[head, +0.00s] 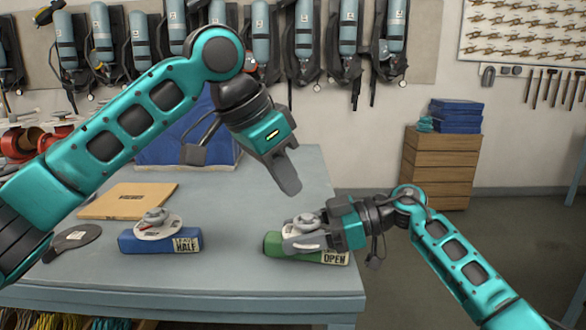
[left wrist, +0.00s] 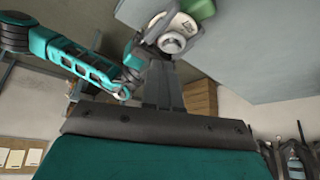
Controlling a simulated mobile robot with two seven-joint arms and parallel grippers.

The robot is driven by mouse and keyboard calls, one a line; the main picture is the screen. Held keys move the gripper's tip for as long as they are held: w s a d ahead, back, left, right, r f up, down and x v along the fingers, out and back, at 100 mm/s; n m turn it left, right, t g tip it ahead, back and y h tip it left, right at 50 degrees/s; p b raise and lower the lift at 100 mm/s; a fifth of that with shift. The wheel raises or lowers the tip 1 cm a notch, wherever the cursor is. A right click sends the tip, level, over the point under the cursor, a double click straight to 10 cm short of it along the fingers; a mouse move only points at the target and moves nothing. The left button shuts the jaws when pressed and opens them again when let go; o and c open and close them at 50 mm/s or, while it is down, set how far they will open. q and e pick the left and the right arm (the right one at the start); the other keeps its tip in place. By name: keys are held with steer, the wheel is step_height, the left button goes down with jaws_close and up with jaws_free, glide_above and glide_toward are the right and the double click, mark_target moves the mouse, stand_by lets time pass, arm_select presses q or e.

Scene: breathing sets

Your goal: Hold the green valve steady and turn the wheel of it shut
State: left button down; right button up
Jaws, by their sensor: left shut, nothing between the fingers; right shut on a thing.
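The green valve (head: 272,244) lies near the table's front edge in the head view, with a pale dial and a grey wheel on top and a label reading OPEN. My right gripper (head: 304,243) reaches in from the right and is shut on the green valve; its fingers cover part of it, and the exact grip spot is hard to tell. My left gripper (head: 289,187) is shut and empty, pointing down above the valve and apart from it. In the left wrist view, the valve's green body (left wrist: 200,8) and wheel (left wrist: 172,43) show beyond my left fingers (left wrist: 160,85).
A blue valve (head: 150,245) labelled LEAVE HALF stands to the left on the table (head: 220,276). A dark paddle-shaped thing (head: 70,242), a tan board (head: 115,203) and a blue case (head: 165,147) lie farther left and back. Wooden drawers (head: 440,170) stand behind at right.

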mark_target(307, 220)
arm_select(q)
step_height(307, 220, down, 7)
stand_by(0.5)
steer(key=shift+w+d, duration=0.4)
steer(key=shift+w, duration=0.05)
stand_by(1.2)
steer(key=shift+w+a+f, duration=0.1)
steer(key=shift+w+a, duration=0.1)
